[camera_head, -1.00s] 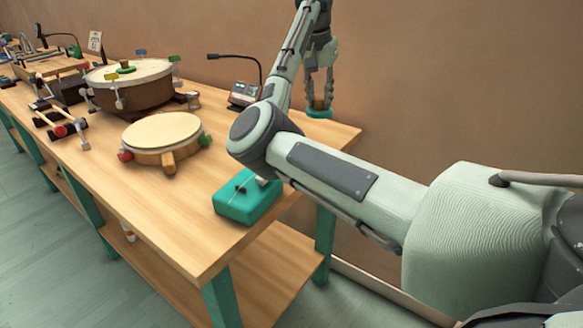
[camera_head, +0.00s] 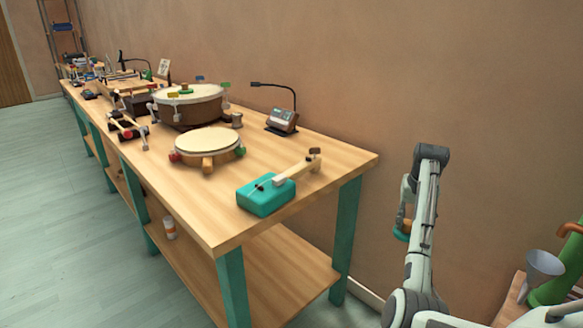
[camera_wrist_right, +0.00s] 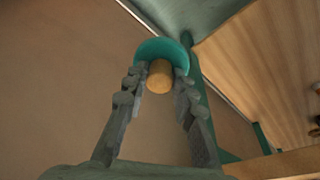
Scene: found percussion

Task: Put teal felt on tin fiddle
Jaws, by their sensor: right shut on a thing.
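The teal felt is a teal round pad with a wooden knob; it shows in the right wrist view (camera_wrist_right: 160,48) and as a small teal edge in the head view (camera_head: 401,232). My right gripper (camera_wrist_right: 157,76) is shut on its knob, with the pad beyond the fingertips. In the head view my right gripper (camera_head: 405,220) is partly hidden by its arm, right of the bench end. The tin fiddle (camera_head: 266,197) appears to be the teal box with a wooden neck, lying near the bench's right end, apart from the felt. My left gripper is out of view.
On the wooden bench (camera_head: 215,226) stand a pale round drum (camera_head: 207,142), a larger brown drum (camera_head: 190,107) and a device with a gooseneck lamp (camera_head: 283,121). A low table with a funnel (camera_head: 544,264) is at far right. Floor left of the bench is clear.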

